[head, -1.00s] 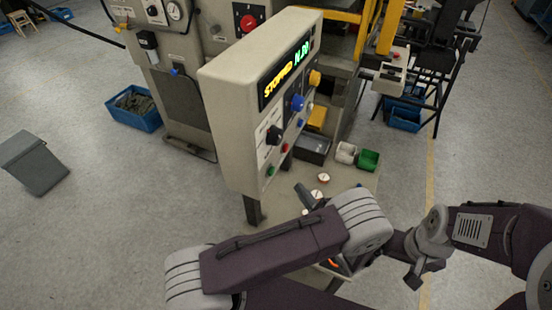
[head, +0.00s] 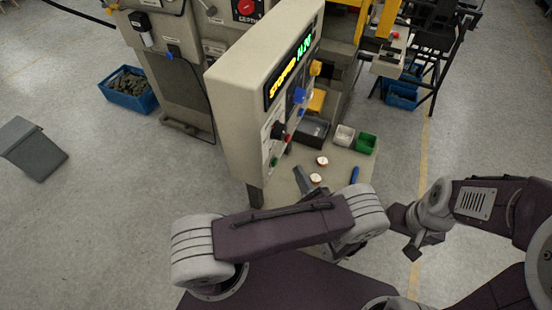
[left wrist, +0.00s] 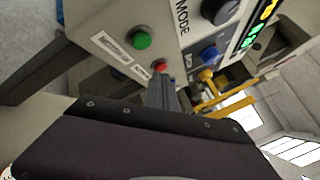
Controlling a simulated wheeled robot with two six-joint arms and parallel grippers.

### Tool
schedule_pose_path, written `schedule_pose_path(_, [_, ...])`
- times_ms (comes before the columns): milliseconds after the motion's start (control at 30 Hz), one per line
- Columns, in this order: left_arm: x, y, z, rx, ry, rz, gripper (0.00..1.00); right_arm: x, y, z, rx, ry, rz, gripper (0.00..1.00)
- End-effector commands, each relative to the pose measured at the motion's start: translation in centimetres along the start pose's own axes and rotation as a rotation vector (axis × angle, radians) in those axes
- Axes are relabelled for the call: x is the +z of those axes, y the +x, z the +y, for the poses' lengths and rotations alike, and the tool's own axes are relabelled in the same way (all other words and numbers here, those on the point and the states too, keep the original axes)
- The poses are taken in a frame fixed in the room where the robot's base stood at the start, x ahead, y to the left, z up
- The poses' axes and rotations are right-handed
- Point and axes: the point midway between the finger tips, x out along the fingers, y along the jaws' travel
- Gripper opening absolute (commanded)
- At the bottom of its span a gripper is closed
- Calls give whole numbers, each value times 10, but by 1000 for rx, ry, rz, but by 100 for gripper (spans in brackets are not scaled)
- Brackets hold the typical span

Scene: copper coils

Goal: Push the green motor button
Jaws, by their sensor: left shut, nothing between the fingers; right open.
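The green button (head: 273,161) is low on the front face of the beige control panel (head: 235,112), whose lit display shows STOPPED. In the left wrist view the green button (left wrist: 141,40) is clear and unobstructed, beside a red button (left wrist: 159,66). My left gripper (head: 302,180) is shut and empty, just in front of and below the panel's lower front. Its grey fingers (left wrist: 162,92) point toward the red button in the left wrist view, apart from the green one in the picture. My right gripper (head: 413,250) is open and empty at the right, away from the panel.
A blue knob (left wrist: 208,54) and a black MODE knob (left wrist: 222,8) share the panel. Under it, a small table (head: 340,165) holds red-and-white round parts (head: 322,161), a green bin (head: 366,143) and a white bin (head: 344,135). A blue crate (head: 131,92) stands on the floor.

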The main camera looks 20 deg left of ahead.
Motion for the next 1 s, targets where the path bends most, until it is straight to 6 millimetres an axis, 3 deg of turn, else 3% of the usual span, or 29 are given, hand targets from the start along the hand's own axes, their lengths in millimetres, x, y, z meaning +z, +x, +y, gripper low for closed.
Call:
schedule_pose_path(100, [12, 12, 7, 2, 4, -2, 0, -1, -12, 0, 0, 0, 0, 85])
schedule_pose_path(333, [20, 27, 19, 0, 2, 0, 0, -1, -14, 0, 0, 0, 0, 85])
schedule_pose_path(1000, [21, 29, 22, 0, 0, 0, 0, -1, -14, 0, 0, 0, 0, 85])
